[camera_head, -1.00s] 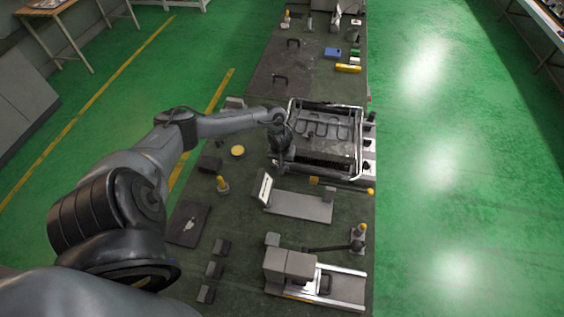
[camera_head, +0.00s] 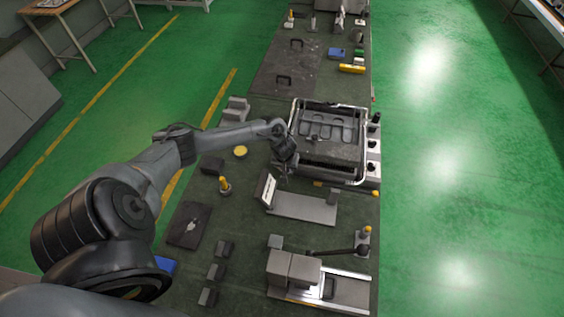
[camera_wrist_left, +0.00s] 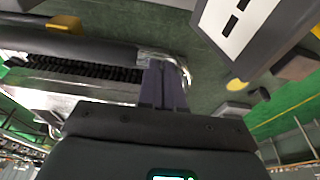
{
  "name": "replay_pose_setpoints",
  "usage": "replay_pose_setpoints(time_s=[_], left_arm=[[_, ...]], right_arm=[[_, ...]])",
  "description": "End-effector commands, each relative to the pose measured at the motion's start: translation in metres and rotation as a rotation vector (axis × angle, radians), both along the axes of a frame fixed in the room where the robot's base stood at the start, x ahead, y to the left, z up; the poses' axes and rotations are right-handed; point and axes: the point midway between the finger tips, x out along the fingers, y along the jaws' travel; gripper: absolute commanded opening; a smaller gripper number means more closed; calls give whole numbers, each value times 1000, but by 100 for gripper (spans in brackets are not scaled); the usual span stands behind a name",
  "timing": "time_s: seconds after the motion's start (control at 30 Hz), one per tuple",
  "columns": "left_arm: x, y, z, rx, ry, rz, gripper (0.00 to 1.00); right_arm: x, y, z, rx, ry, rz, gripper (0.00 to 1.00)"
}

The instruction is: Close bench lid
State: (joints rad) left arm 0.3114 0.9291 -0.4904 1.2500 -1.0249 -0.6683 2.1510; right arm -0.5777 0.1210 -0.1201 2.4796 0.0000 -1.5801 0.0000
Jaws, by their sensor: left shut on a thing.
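The metal-framed unit (camera_head: 357,150) stands on the dark bench, right of centre in the head view. My left gripper (camera_head: 284,178) is at the unit's near left corner. In the left wrist view its closed fingers (camera_wrist_left: 163,85) meet the end of a dark bar (camera_wrist_left: 80,50) along the unit's edge, beside shiny metal. A black ribbed strip (camera_wrist_left: 70,70) shows next to the bar. The exact grip contact is partly hidden. My right gripper is not in view.
A grey plate with an upright white label (camera_head: 266,187) stands close to my left gripper. A yellow-topped post (camera_head: 224,186), a yellow disc (camera_head: 240,152) and dark blocks lie to the left. A grey machine (camera_head: 293,268) stands nearer.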

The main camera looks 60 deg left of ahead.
Motion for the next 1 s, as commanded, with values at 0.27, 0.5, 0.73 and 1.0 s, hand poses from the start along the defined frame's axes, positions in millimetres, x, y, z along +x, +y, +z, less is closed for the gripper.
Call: replay_pose_setpoints(time_s=[0.27, 0.5, 0.73, 1.0], left_arm=[[-11, 1, -14, 6, 22, 8, 0], [-9, -3, 13, 3, 16, 2, 0], [-6, -6, 48, 2, 4, -6, 0], [-11, -14, 101, 3, 0, -8, 0]], right_arm=[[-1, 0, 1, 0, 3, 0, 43], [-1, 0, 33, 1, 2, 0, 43], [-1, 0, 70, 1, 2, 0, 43], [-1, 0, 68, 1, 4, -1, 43]])
